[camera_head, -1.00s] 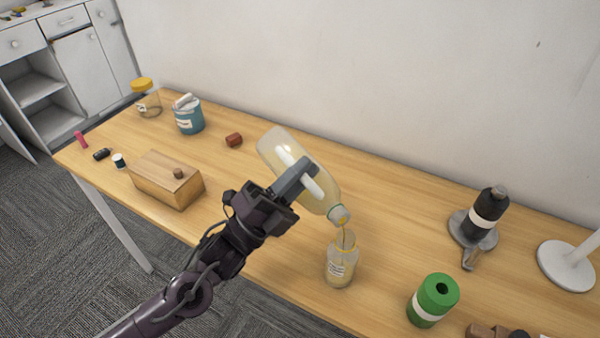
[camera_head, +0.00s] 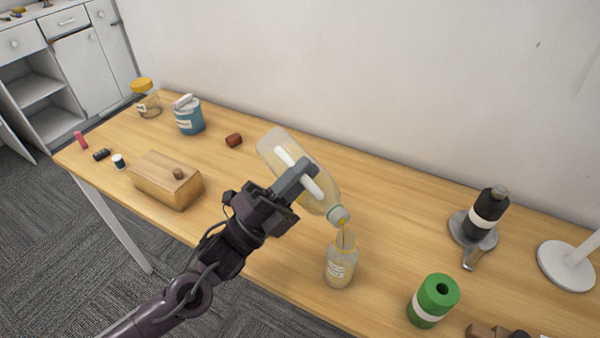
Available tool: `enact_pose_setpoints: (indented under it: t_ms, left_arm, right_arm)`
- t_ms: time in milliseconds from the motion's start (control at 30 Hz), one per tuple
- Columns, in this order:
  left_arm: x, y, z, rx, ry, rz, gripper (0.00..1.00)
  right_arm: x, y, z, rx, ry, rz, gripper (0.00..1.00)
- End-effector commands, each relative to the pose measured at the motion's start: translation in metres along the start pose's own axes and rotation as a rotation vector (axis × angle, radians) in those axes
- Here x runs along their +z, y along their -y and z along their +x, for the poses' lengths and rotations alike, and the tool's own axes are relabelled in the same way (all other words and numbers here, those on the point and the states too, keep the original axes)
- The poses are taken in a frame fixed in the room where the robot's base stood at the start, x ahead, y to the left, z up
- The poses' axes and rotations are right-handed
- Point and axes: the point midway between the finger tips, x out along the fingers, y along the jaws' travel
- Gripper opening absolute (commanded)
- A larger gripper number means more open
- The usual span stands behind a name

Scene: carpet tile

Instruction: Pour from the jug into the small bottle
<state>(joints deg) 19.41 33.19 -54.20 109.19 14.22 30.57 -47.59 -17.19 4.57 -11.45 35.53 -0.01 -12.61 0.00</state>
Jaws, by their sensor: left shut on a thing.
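The jug (camera_head: 325,203) is a translucent bottle with pale yellow liquid and a white handle, tilted mouth-down to the right. My left gripper (camera_head: 303,177) is shut on the jug's handle and holds it above the table. The small bottle (camera_head: 341,266) is clear, with a white label, and stands upright on the table just below the jug's mouth. A thin yellowish stream runs from the jug's mouth to the small bottle's opening. The small bottle holds some yellowish liquid; its exact level is hard to tell. My right gripper is not in view.
On the wooden table (camera_head: 235,205), a wooden box (camera_head: 165,182), a blue tin (camera_head: 189,116) and a yellow-lidded jar (camera_head: 148,102) stand left. A green cylinder (camera_head: 432,300), a black bottle (camera_head: 484,214) and a white round base (camera_head: 566,264) stand right. The table behind the jug is mostly clear.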

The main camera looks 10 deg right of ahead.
Motion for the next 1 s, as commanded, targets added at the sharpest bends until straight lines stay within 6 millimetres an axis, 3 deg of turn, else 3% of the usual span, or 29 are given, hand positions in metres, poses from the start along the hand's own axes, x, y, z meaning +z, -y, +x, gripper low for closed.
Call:
enact_pose_setpoints:
  t_ms: [1000]
  left_arm:
    - [-0.0024, 0.0046, 0.0026, -0.027, -0.019, 0.026, 0.00]
  right_arm:
    - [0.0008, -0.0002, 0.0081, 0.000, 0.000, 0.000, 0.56]
